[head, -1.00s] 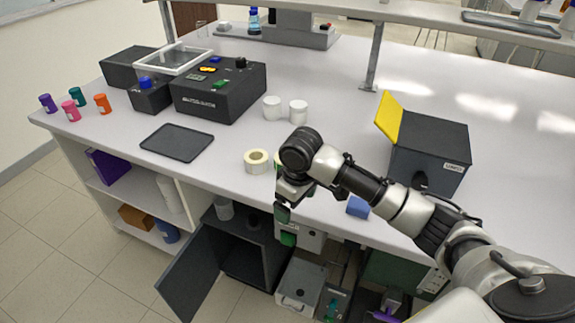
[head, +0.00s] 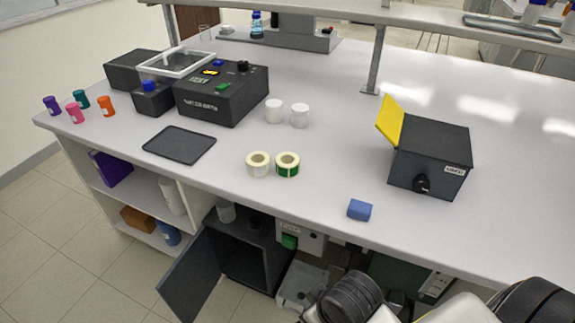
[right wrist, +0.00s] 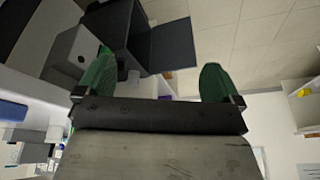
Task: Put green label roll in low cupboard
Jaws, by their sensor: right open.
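The green label roll (head: 288,165) lies on the bench near its front edge, touching or very close to a cream label roll (head: 258,164) on its left. The low cupboard (head: 257,262) is a dark box under the bench. My left gripper is out of view.
A blue block (head: 360,209) lies at the bench's front edge. A dark box with a yellow lid (head: 428,160) stands to the right. Grey equipment (head: 300,284) stands right of the cupboard.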

